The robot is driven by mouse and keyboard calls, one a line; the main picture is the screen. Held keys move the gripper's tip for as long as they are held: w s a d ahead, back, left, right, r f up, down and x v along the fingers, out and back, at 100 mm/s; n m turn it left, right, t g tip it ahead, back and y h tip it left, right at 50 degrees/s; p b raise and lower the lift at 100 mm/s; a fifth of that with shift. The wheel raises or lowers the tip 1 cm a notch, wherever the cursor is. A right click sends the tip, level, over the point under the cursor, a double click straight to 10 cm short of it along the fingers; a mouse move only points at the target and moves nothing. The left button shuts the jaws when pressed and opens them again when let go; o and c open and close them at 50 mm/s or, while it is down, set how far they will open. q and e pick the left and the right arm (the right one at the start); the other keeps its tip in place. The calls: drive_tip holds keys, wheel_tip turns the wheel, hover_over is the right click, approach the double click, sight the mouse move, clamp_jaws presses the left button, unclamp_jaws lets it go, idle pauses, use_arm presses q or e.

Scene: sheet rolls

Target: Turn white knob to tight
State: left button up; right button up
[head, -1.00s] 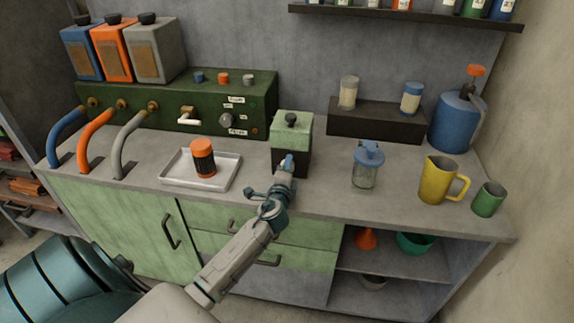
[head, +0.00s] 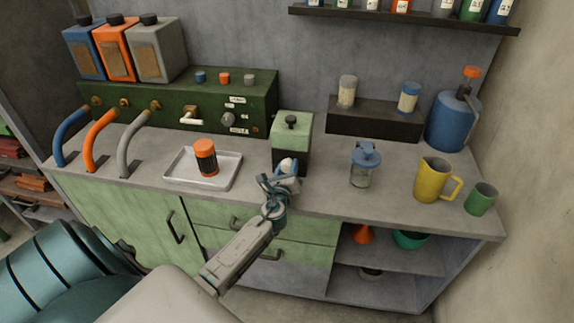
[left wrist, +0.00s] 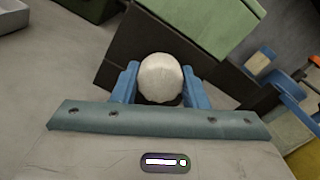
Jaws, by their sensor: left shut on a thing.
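A white round knob (head: 288,165) shows at the front of the box with a pale green top (head: 292,134) and dark lower part. My left gripper (head: 284,172) is at this front face, with its blue fingers on either side of the knob. In the left wrist view the white knob (left wrist: 161,78) sits between the two fingers (left wrist: 160,88), which are shut on it. The knob's stem and any tight marking are hidden. My right gripper is in neither view.
A white tray (head: 178,180) with an orange-capped jar (head: 205,157) lies left of the box. A green panel (head: 160,110) with dials and hoses stands behind. A lidded glass jar (head: 361,170) and a yellow jug (head: 432,180) stand to the right on the grey counter.

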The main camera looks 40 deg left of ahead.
use_arm(q)
drive_tip(key=shift+m+p, duration=0.8)
drive_tip(key=shift+m, duration=1.2)
drive_tip(key=shift+f, duration=0.1)
drive_tip(key=o, duration=1)
drive_tip(key=shift+c, duration=0.2)
drive_tip(key=b+v, duration=0.1)
drive_tip(key=v, duration=1)
